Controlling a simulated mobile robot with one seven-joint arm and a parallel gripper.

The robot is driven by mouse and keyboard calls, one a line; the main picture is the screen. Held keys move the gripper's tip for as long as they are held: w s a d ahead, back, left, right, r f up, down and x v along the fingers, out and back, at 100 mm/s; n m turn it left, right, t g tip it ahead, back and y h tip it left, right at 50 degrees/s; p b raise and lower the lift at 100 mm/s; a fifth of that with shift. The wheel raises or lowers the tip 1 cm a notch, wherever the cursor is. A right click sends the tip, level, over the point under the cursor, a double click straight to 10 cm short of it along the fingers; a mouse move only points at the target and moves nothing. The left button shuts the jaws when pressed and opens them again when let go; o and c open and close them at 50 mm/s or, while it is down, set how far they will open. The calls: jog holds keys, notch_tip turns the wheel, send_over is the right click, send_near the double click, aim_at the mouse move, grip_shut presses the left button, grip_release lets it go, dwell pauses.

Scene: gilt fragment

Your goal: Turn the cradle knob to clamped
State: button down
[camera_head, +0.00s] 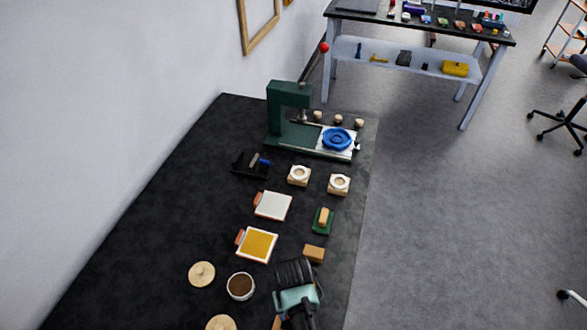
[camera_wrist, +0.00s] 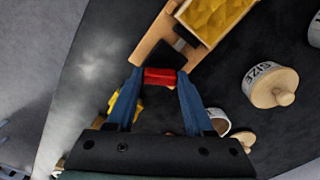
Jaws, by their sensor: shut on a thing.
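My gripper (camera_wrist: 160,82) has its two blue fingers closed on a small red piece (camera_wrist: 160,75) in the wrist view. What the red piece belongs to is unclear. Just beyond it are a dark block (camera_wrist: 185,52) and a tan wooden piece (camera_wrist: 150,40). In the head view my gripper's end (camera_head: 297,300) is low in the picture, over the near part of the table; its fingertips are hidden there. I cannot pick out the cradle knob for sure. A black stand with a blue part (camera_head: 250,164) is farther back, well apart from my gripper.
A green machine (camera_head: 290,100) with a blue round part (camera_head: 337,139) stands at the table's far end. A yellow-filled tray (camera_head: 257,245), a white tray (camera_head: 273,205), an open brown-filled jar (camera_head: 240,287) and wooden lids (camera_head: 201,273) lie near. The wall is left; floor is right.

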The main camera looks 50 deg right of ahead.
jog(key=n+p, duration=0.1)
jog(key=n, duration=0.4)
jog(key=shift+r+n, duration=0.1)
jog(key=shift+n, duration=0.2)
jog(key=n+p, duration=0.1)
jog(key=n, duration=0.4)
jog(key=shift+n, duration=0.3)
jog(key=shift+w, duration=0.1)
jog(key=shift+c, duration=1.4)
grip_release()
notch_tip(320, 180, up, 13)
jog(key=b, duration=0.1)
